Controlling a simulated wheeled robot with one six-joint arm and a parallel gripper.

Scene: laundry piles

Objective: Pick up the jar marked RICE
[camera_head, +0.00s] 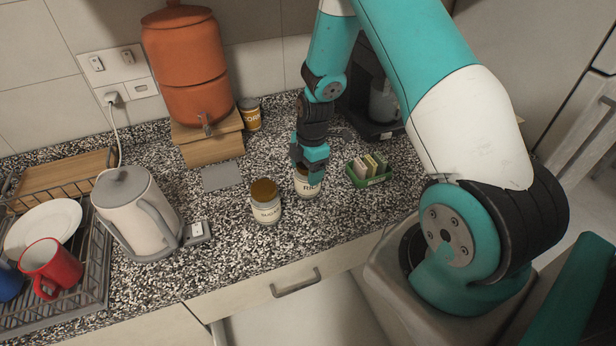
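The jar marked RICE (308,187) stands upright on the speckled counter, near the middle of the view. Part of its label, "RIC", shows; its top is hidden by my gripper. My gripper (309,168) points down right over the jar, with its teal fingers at the jar's upper part. I cannot tell whether the fingers are closed on it or only around it. A second jar (266,204) with a brown lid, its label seeming to read SUGAR, stands just left of the RICE jar.
A green box of packets (370,171) stands close on the right. A coffee machine (383,104), an orange dispenser (188,70) on a wooden stand and a yellow-labelled jar (250,115) are behind. A kettle (134,212) and dish rack (88,285) are left. The counter's front edge is near.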

